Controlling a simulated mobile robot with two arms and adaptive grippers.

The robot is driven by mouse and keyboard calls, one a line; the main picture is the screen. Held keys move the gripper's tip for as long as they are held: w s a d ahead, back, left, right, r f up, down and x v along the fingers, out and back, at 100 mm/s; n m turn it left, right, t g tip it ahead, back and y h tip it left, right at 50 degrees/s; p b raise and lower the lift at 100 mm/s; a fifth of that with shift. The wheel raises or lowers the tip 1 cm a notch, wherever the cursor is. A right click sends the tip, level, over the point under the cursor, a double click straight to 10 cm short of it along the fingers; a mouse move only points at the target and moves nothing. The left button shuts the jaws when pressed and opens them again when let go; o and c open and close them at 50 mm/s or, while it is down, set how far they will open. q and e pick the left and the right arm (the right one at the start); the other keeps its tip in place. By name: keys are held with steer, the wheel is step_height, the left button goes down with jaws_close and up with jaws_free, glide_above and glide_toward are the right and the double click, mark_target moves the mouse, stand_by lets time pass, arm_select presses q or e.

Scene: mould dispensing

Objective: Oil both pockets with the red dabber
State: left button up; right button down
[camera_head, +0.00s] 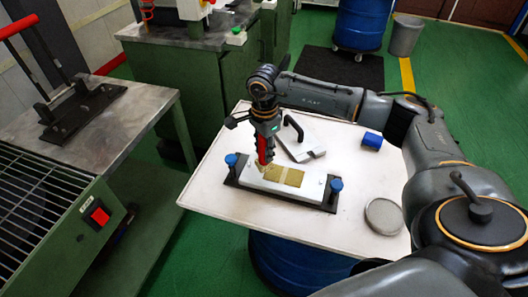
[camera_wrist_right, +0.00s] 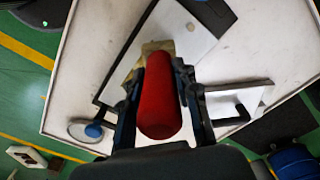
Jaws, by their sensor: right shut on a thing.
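The mould is a pale block (camera_head: 312,187) on a black base plate, with a blue knob at each end, on the white table. A gold-coloured pocket area (camera_head: 285,176) shows in its top; I cannot clearly separate the two pockets. My right gripper (camera_head: 265,148) points down over the mould, shut on the red dabber (camera_head: 262,153). The dabber's lower end is at the left part of the gold area; I cannot tell whether it touches. In the right wrist view the dabber (camera_wrist_right: 160,95) stands between the fingers and partly hides the gold area (camera_wrist_right: 150,47). My left gripper is not in view.
A grey plate with a black handle (camera_head: 311,139) lies just behind the mould. A metal bench (camera_head: 135,112) with a red-handled press stands left.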

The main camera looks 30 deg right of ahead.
steer(key=shift+w+r+p, duration=0.1)
steer(key=shift+r+p, duration=0.35)
steer(key=shift+r, duration=0.5)
steer(key=shift+r+p, duration=0.55)
steer(key=shift+r, duration=0.55)
steer(key=shift+f, duration=0.1)
